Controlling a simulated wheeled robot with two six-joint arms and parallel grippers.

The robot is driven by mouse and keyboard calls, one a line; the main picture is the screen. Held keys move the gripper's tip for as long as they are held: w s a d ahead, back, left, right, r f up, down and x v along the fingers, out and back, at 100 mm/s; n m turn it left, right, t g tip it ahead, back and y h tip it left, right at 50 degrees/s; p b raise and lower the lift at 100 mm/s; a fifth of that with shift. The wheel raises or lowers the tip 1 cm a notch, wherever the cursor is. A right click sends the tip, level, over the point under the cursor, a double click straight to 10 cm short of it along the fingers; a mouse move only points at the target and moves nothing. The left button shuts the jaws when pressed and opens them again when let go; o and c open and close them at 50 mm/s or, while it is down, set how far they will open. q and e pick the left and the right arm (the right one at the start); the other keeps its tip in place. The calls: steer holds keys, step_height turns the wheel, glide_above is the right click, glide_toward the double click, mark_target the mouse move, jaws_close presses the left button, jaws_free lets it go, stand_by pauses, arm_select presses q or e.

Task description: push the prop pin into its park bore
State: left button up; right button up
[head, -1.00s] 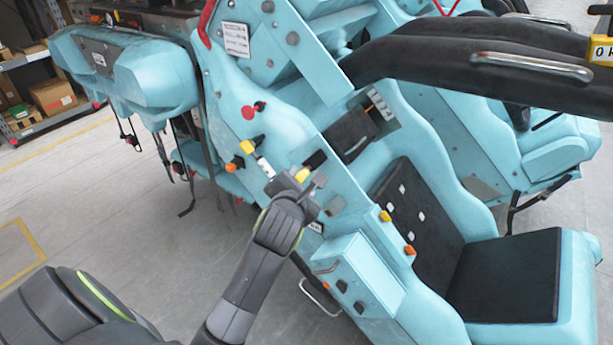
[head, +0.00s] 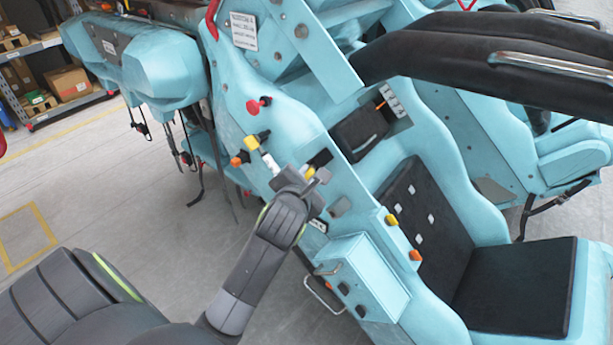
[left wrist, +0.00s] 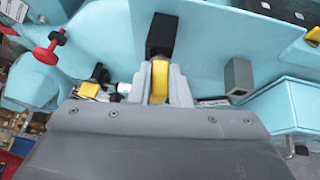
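A yellow piece with a black block at its far end, which I take for the prop pin (head: 308,171), is at the teal side panel of the coaster car (head: 285,130). In the left wrist view, the prop pin (left wrist: 160,78) lies between the grey fingers of my left gripper (left wrist: 163,88). The fingers sit close on both sides of the yellow part and look shut on it. The black block (left wrist: 162,36) is against the teal panel. In the head view my left gripper (head: 306,182) partly covers the pin. No park bore can be made out. My right gripper is out of view.
A red knob (head: 258,105), an orange knob (head: 238,159) and a yellow knob (head: 251,143) stick out of the panel up and left of my gripper. A grey square post (left wrist: 238,78) stands close to its right. A teal box (head: 362,275) is below. Open floor lies left.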

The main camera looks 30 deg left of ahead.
arm_select(q)
steer(key=shift+o, duration=1.1)
jaws_close()
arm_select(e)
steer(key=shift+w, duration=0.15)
arm_select(q)
steer(key=shift+s+f, duration=0.1)
steer(key=shift+s, duration=0.05)
steer(key=shift+s, duration=0.15)
steer(key=s, duration=0.6)
steer(key=shift+s+a, duration=0.25)
steer(key=shift+a, duration=0.05)
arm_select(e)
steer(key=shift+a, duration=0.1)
